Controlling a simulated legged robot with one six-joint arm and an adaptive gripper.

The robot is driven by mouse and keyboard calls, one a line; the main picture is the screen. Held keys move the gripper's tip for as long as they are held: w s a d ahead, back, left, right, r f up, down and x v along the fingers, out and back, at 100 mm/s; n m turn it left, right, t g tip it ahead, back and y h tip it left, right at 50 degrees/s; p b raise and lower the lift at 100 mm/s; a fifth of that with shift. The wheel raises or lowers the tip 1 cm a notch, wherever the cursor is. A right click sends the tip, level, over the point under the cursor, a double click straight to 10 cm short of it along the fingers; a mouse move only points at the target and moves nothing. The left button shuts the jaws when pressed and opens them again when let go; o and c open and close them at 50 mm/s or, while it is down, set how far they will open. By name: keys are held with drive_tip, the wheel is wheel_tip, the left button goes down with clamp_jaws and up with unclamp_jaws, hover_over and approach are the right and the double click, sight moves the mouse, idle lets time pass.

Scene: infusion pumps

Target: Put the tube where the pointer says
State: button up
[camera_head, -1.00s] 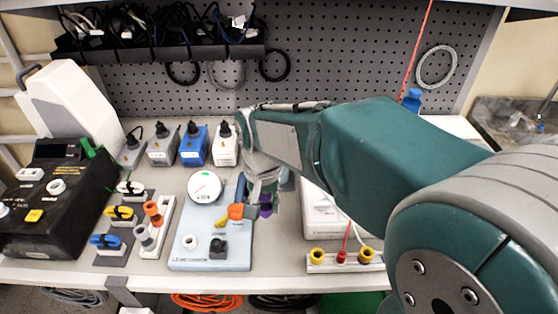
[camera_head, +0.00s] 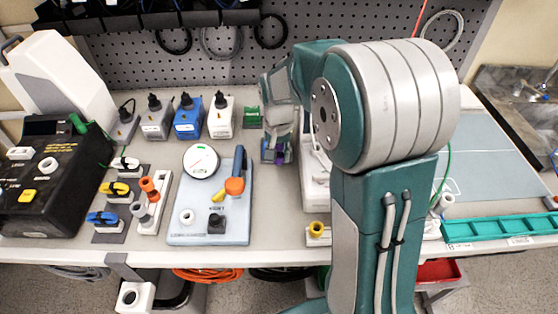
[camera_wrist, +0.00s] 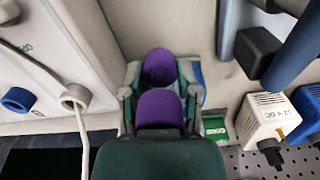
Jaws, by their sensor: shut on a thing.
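My gripper (camera_head: 277,152) is at the middle of the bench, right of the light-blue gauge panel (camera_head: 184,232). Its purple pads show in the wrist view (camera_wrist: 161,90), close together. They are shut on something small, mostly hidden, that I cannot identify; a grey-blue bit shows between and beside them. A white dial (camera_head: 201,161) with a reddish pointer is on the panel; its reading is too small to make out. A white tube (camera_wrist: 78,125) with a looped or open end hangs near a white box (camera_head: 315,190), beside a blue ring-shaped port (camera_wrist: 18,99). My gripper is apart from this tube.
The panel's upright lever and orange knob (camera_head: 234,186) stand close left of my gripper. Several adapters (camera_head: 187,119) and a small green box (camera_head: 251,117) are behind. A black device (camera_head: 45,185) is at left, a teal tray (camera_head: 500,227) at right. My arm hides the bench's middle-right.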

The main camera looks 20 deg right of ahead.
sight(279, 172)
drive_tip(key=shift+w+d+f, duration=0.3)
drive_tip(key=shift+w+f, duration=0.1)
drive_tip(key=shift+f, duration=0.15)
drive_tip(key=shift+w+f, duration=0.1)
drive_tip(key=shift+f, duration=1.55)
drive_tip(key=shift+f, duration=0.1)
drive_tip(key=o, duration=1)
